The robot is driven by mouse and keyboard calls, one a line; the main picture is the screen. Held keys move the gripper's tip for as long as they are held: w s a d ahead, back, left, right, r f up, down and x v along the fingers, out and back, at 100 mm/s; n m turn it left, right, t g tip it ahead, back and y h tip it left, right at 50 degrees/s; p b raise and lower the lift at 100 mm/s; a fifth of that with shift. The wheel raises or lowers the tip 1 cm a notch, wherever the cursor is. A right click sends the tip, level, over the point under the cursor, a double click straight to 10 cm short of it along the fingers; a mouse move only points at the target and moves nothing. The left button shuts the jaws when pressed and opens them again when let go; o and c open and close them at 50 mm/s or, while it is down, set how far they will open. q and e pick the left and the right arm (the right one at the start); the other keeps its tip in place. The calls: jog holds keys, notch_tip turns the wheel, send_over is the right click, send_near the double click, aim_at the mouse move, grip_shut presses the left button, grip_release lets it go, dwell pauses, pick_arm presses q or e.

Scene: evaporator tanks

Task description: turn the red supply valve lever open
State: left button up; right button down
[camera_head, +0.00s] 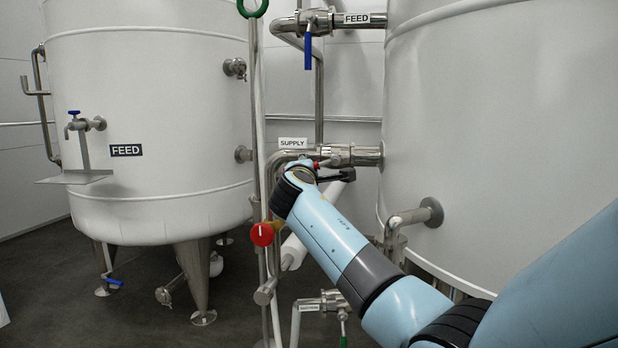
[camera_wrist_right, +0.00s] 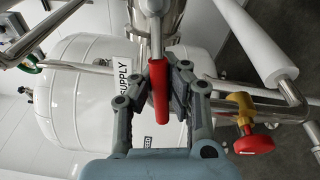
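The red supply valve lever (camera_wrist_right: 159,92) points from its silver stem down the middle of the right wrist view, toward my palm. My right gripper (camera_wrist_right: 160,80) has one finger on each side of the lever, drawn in close against it, and looks shut on it. In the head view, my right arm reaches in from the right to the supply valve (camera_head: 338,155), under the SUPPLY label (camera_head: 293,143). My left gripper is in neither view.
A round red valve handle (camera_head: 262,234) on a brass body is left of my wrist, and it also shows in the right wrist view (camera_wrist_right: 254,144). A blue feed lever (camera_head: 308,51) hangs above. Vertical pipes and a white tube (camera_head: 318,222) run close by. Large tanks stand either side.

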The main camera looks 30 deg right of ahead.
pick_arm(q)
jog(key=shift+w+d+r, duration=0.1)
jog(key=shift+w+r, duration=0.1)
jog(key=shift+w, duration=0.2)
pick_arm(e)
jog(key=shift+a+r+m, duration=0.15)
jog(key=shift+a+m, duration=0.05)
jog(key=shift+m, duration=0.9)
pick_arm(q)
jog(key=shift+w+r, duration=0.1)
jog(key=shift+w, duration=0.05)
pick_arm(e)
jog(key=shift+r, duration=0.1)
jog(key=c, duration=1.6)
grip_release()
jog(key=shift+s+r, duration=0.15)
jog(key=shift+r, duration=0.05)
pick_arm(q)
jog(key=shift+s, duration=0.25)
pick_arm(e)
jog(key=o, duration=0.3)
jog(key=shift+r, duration=0.15)
jog(key=shift+o, duration=0.2)
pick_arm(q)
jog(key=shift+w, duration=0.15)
pick_arm(e)
jog(key=v, duration=1.2)
